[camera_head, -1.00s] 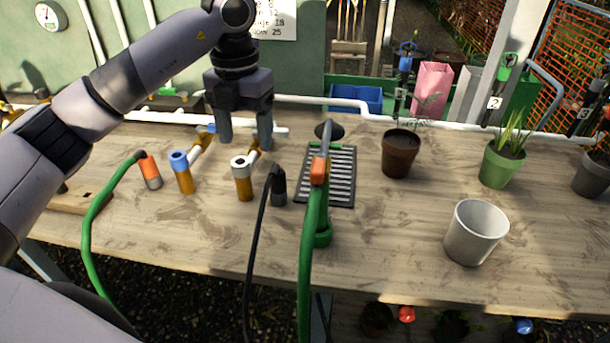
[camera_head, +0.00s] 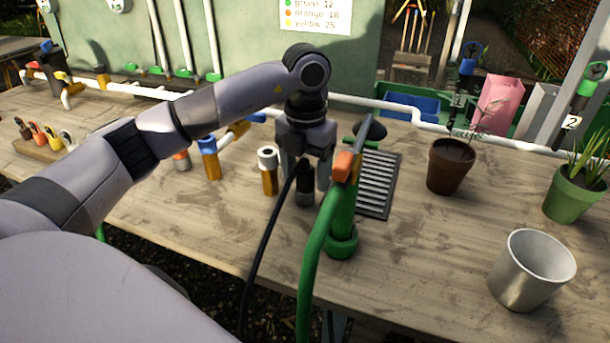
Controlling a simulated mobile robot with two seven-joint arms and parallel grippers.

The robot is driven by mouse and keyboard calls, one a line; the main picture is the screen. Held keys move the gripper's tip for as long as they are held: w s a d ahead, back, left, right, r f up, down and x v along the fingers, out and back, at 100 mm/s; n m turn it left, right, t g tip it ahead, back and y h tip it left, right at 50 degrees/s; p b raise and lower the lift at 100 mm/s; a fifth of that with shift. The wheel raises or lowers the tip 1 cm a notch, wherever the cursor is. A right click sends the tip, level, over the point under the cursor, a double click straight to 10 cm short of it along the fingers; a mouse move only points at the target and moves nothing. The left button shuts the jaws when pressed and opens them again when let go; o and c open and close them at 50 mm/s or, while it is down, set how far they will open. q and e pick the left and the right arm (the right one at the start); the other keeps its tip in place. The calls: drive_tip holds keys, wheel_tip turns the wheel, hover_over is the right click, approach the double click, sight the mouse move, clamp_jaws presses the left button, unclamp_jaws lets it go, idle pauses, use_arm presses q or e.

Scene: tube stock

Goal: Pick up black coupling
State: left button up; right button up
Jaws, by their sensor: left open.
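The black coupling (camera_head: 304,188), a short upright dark cylinder with a greyish lower end, stands on the wooden bench at the end of a thin black hose (camera_head: 262,255). My left gripper (camera_head: 304,178) points down over it and is open. One finger shows to the left of the coupling and one to its right. Whether the fingers touch it cannot be told. My right gripper is not in view.
A green watering wand (camera_head: 342,215) with an orange part stands close to the right of the gripper. A white-topped orange fitting (camera_head: 268,172) stands close to the left. A black drain grate (camera_head: 380,185), a brown pot (camera_head: 450,167) and a pale cup (camera_head: 530,270) are further right.

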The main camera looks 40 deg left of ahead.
use_arm(q)
drive_tip(key=shift+f, duration=0.3)
drive_tip(key=c, duration=1.1)
drive_tip(key=shift+r, duration=0.15)
drive_tip(key=shift+c, duration=0.2)
wheel_tip(320, 180, up, 20)
drive_tip(key=p, duration=0.4)
drive_tip(key=shift+r+p, duration=2.4)
drive_tip(key=shift+p, duration=0.2)
